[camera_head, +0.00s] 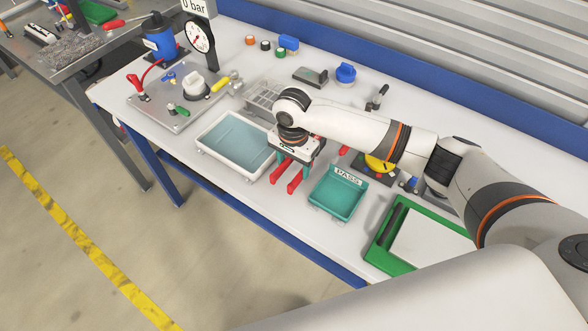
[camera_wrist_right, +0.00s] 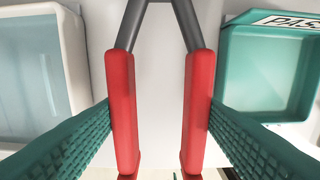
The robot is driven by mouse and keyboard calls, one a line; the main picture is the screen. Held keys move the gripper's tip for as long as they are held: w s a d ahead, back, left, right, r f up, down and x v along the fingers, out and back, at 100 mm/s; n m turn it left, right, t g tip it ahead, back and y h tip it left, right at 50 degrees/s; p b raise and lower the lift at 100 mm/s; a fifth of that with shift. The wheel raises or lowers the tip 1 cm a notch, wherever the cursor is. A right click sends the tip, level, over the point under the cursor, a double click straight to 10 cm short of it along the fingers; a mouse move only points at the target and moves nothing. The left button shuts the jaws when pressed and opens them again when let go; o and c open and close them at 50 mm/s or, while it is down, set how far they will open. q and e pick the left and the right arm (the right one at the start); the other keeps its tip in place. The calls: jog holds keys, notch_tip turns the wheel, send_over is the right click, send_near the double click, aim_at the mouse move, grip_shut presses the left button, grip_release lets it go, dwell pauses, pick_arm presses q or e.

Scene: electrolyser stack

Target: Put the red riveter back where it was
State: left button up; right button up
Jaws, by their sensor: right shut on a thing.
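The red riveter (camera_head: 294,181) has two red handles on grey metal arms. My right gripper (camera_head: 292,165) points down at the table and is shut on the riveter, between the white tray and the green PASS tray. In the right wrist view, the two red handles (camera_wrist_right: 122,110) lie between the ribbed green fingers of the right gripper (camera_wrist_right: 160,112), which press on their outer sides. The grey arms meet at the top edge, and the riveter's head is out of that view. Whether it touches the table is unclear. My left gripper is not in view.
The white tray (camera_head: 206,144) is left of the gripper; the green PASS tray (camera_head: 337,204) is right. A bare strip separates the two trays.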

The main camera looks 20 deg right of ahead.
jog(key=shift+f, duration=1.6)
jog(key=o, duration=0.8)
jog(key=shift+r, duration=0.1)
notch_tip(320, 180, up, 12)
jog(key=shift+f+b, duration=0.1)
jog(key=shift+b, duration=0.4)
jog(key=shift+s, duration=0.1)
